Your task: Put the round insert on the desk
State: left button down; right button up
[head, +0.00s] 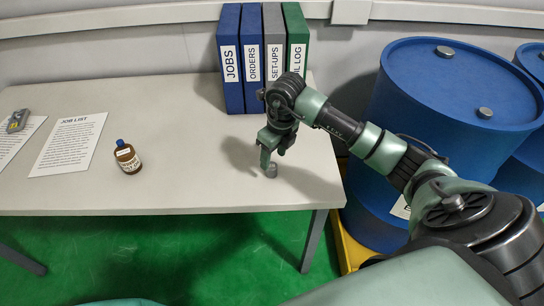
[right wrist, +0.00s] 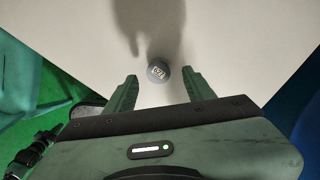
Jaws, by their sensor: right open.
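The round insert (head: 271,171) is a small grey cylinder standing on the desk (head: 200,180), near its front right part. My right gripper (head: 268,160) is just above the insert in the head view. In the right wrist view its two fingers (right wrist: 160,88) are apart, with the insert just beyond and between the tips, not gripped. My left gripper is not in view.
Binders (head: 250,60) stand at the desk's back. Blue drums (head: 450,90) stand right of the desk. The desk between bottle and insert is clear.

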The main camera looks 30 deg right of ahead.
aim_at(276, 168)
pick_arm(q)
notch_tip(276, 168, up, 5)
jog(key=p, duration=0.3)
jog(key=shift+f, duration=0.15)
pick_arm(e)
notch_tip(276, 168, up, 7)
jog(key=s, duration=0.1)
jog(key=shift+d+f, duration=0.1)
jog(key=shift+f, duration=0.05)
